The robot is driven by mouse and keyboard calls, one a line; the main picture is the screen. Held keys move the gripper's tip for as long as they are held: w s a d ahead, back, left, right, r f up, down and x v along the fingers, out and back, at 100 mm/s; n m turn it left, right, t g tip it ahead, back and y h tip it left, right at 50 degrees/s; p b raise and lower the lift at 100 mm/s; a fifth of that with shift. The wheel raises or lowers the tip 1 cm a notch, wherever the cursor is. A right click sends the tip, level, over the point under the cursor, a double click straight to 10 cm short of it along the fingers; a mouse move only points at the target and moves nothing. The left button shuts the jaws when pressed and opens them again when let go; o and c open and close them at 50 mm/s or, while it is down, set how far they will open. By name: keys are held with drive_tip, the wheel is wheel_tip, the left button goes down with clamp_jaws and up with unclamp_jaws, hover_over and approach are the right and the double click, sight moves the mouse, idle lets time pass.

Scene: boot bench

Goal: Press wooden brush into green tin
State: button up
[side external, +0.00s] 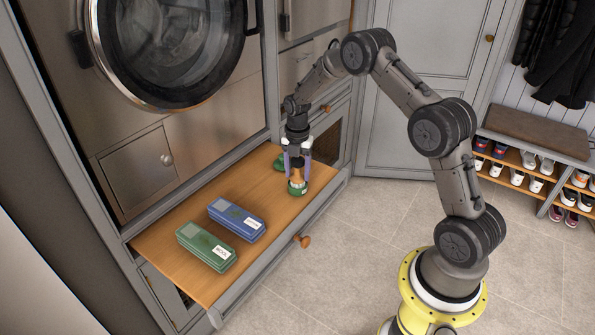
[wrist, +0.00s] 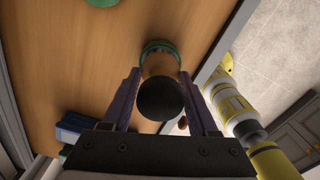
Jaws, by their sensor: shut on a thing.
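My gripper (side external: 298,164) points down over the far end of the wooden bench top. Its fingers are shut on the wooden brush (side external: 297,173), one on each side of it. In the wrist view the brush (wrist: 159,87) shows its dark round top, with a tan body below. The green tin (side external: 298,188) stands upright on the wood directly under the brush, and its green rim shows in the wrist view (wrist: 158,46). The brush's lower end meets the tin's opening; how deep it sits inside is hidden.
A green round piece (side external: 279,164) lies just behind the tin. A blue box (side external: 237,220) and a green box (side external: 206,246) lie at the near end of the bench top (side external: 180,274). A front-loading machine (side external: 170,45) rises behind. The wood between boxes and tin is clear.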

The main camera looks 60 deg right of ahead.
drive_tip(key=shift+r, duration=3.5)
